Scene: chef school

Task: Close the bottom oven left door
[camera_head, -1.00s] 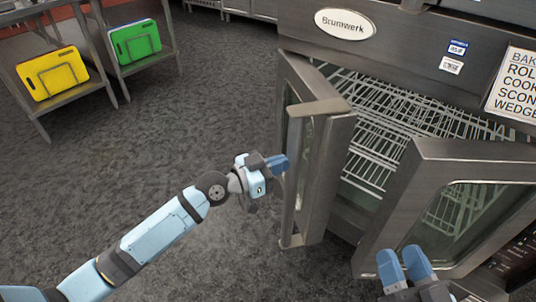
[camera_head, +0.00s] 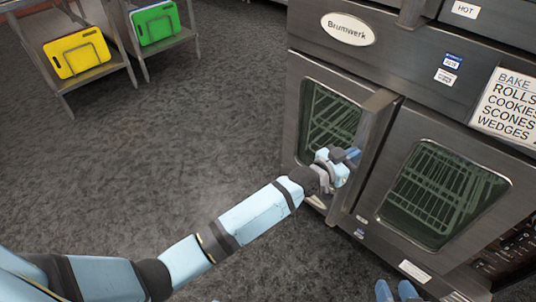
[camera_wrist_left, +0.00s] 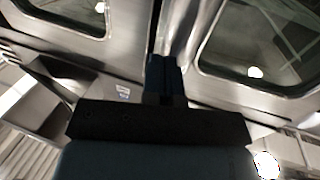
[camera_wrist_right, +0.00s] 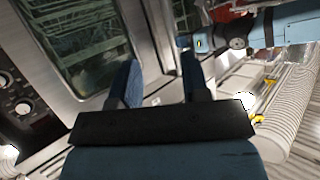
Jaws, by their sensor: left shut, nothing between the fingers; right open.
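The oven's left door (camera_head: 292,128) is a steel frame with a dark window and a vertical handle bar (camera_head: 366,150) along its right edge. It now lies about flush with the oven front. My left gripper (camera_head: 347,157) is shut and empty, at the door's right edge by the handle; whether it touches cannot be told. The left wrist view shows its fingers (camera_wrist_left: 165,75) in front of the steel doors. The right door (camera_head: 490,160), with racks behind its glass, also looks flush. My right gripper (camera_head: 398,291) is open and empty at the bottom edge, below the right door.
Knobs (camera_wrist_right: 22,107) of the control panel show in the right wrist view. A steel stand with yellow (camera_head: 77,52) and green (camera_head: 154,23) boards is at upper left. The dark floor (camera_head: 150,150) left of the oven is clear.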

